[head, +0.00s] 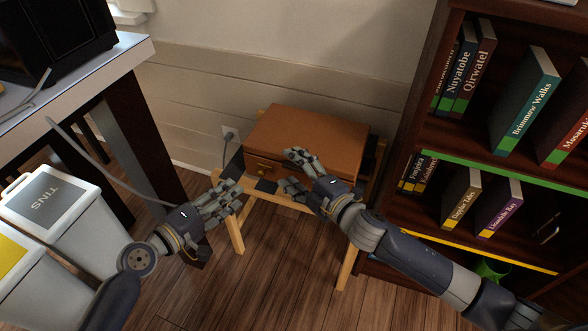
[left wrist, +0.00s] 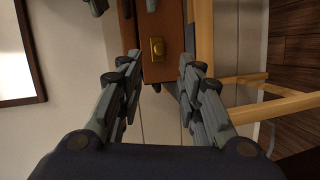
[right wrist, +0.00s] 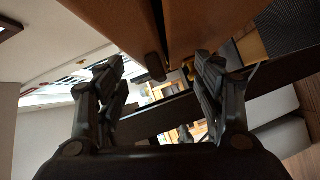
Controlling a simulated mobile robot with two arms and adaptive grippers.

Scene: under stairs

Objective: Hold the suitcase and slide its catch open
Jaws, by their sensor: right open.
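The closed brown suitcase (head: 310,132) lies flat on a wooden folding stand (head: 346,268). A small brass catch (head: 262,167) is on its front face near the left end; it also shows in the left wrist view (left wrist: 157,48). My left gripper (head: 236,193) is open and empty, just left of and in front of the catch, with its fingers apart on either side. My right gripper (head: 291,171) is open in front of the suitcase's middle and hides part of that face. In the right wrist view the suitcase (right wrist: 215,25) is close above the fingers, with a dark piece (right wrist: 154,66) between them.
A bookshelf (head: 400,214) stands close on the right. White bins (head: 80,236) and a desk (head: 135,50) are on the left. A wall outlet (head: 231,133) with a cable is behind the stand. The wooden floor (head: 270,285) in front is clear.

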